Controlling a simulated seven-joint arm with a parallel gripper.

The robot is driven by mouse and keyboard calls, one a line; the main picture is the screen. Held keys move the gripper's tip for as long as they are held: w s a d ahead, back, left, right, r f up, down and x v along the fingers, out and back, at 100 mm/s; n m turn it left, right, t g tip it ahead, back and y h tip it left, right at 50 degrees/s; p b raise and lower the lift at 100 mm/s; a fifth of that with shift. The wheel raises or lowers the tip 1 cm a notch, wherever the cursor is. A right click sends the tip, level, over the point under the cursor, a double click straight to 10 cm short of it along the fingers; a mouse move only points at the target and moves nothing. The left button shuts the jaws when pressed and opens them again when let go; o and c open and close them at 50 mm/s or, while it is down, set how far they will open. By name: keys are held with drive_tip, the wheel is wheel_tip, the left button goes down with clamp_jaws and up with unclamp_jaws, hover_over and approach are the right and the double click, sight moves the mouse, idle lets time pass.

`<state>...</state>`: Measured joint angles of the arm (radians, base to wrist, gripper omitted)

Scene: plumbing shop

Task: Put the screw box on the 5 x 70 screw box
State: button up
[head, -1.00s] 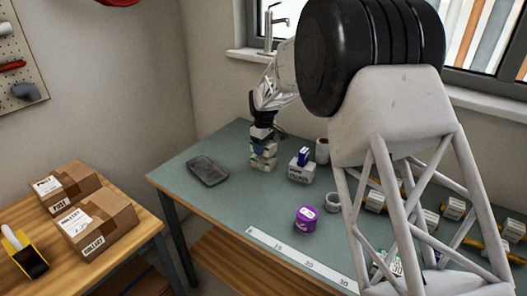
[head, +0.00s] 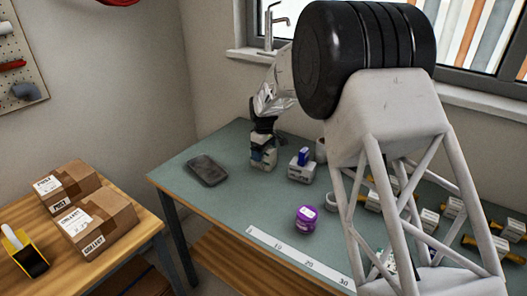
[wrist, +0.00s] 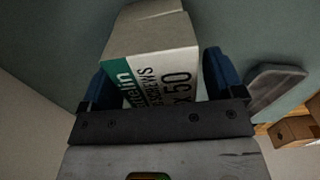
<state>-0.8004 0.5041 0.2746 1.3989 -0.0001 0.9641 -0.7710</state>
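A white screw box (wrist: 160,82) with a green band, black "SCREWS" lettering and "x 50" fills the space between my gripper's blue fingers in the wrist view. In the head view my gripper (head: 262,146) points down around pale boxes (head: 264,163) stacked at the bench's far left. The fingers hide much of the upper box. They stand close to both sides of it, but I cannot tell whether they press on it. No "5 x 70" label is readable.
A dark flat case (head: 206,171) lies left of the stack. A purple tin (head: 306,218) and a white ruler strip (head: 295,262) are nearer the front. Several small boxes and yellow-ended items lie at right, partly behind my arm. Cartons (head: 98,222) stand on a wooden side table.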

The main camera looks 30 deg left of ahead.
drive_tip(key=shift+r, duration=0.1)
wheel_tip(320, 180, up, 12)
idle(0.9)
idle(0.7)
